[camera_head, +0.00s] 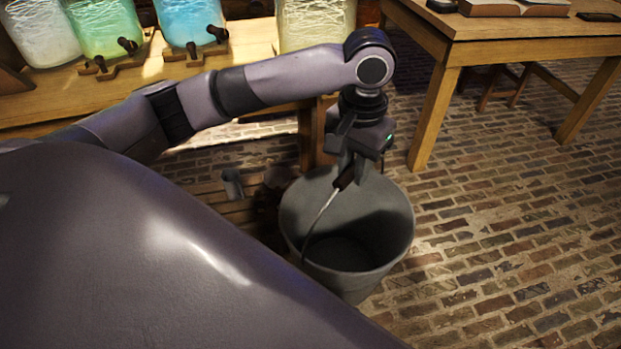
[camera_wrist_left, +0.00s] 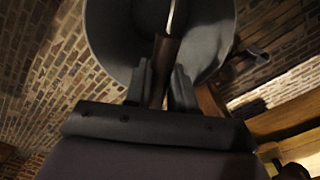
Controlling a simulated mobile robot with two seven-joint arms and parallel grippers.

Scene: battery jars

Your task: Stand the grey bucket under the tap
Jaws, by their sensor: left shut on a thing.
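The grey bucket (camera_head: 390,237) hangs upright below my left gripper in the head view, to the right of my body. My left gripper (camera_head: 352,178) points down and is shut on the handle of the bucket. In the left wrist view the dark grip of the handle (camera_wrist_left: 165,60) sits between the two fingers (camera_wrist_left: 161,85), with the bucket (camera_wrist_left: 110,35) beyond it. Taps (camera_head: 127,45) show on the jars at the upper left, above and left of the bucket. Whether the bucket touches the floor is hard to tell. My right gripper is not in view.
Several glass jars with coloured liquid (camera_head: 105,22) stand on a wooden bench (camera_head: 255,50) at the upper left. Brick floor (camera_head: 500,240) to the right of the bucket is clear.

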